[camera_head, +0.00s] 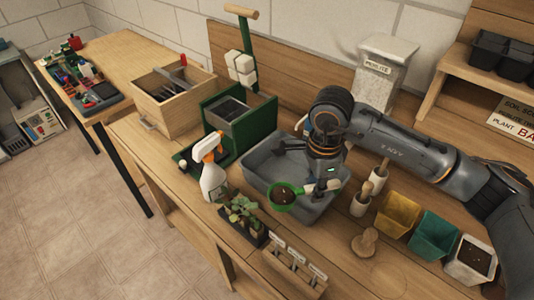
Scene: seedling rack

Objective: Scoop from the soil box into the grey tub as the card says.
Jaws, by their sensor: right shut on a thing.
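My right gripper (322,182) points down over the grey tub (252,178) and is shut on the handle of a green scoop. The scoop's round bowl (283,196) holds dark soil with pale specks and is over the tub's front part. The tub's inside is partly hidden by my arm and the scoop. The wooden box (168,118), seemingly the soil box, stands at the back left with dark contents and a divider. The card (514,122) is at the right edge, cut off; "SOIL SCOOP", "PERLITE" and "PLANT BA" show in part. My left gripper is not in view.
A green press (232,135) and a spray bottle (212,180) stand left of the tub. A perlite bin (385,68) is behind. Seedlings (243,218) and a label holder (292,270) are in front. Yellow (398,214), teal (433,235) and white (470,262) pots stand right.

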